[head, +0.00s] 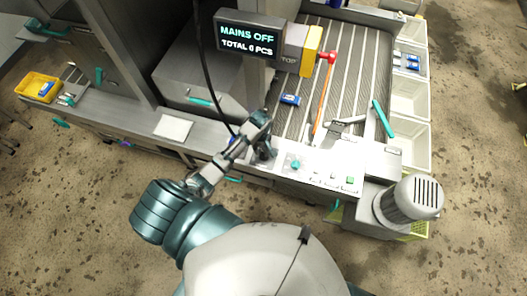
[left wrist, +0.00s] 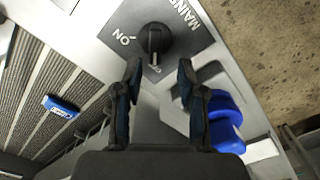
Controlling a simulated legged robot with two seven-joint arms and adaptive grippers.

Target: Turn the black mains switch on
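The black mains switch (left wrist: 155,40) is a round knob on a dark grey plate (left wrist: 185,62) marked MAINS and ON, in the left wrist view. A pale mark shows at its lower edge, to one side of the word ON. My left gripper (left wrist: 160,70) is open and empty, its two dark fingers apart just below the knob on either side of the pale mark. I cannot tell whether they touch it. In the head view my left gripper (head: 264,135) is at the panel's left end and the knob cannot be made out. My right gripper is not in view.
The display (head: 248,38) reads MAINS OFF, TOTAL 0 PCS. A blue round part (left wrist: 225,120) sits close beside the right finger. A black cable (head: 207,80) hangs near the left gripper. The white control panel (head: 318,168) and a blue packet (head: 290,99) on the conveyor lie right.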

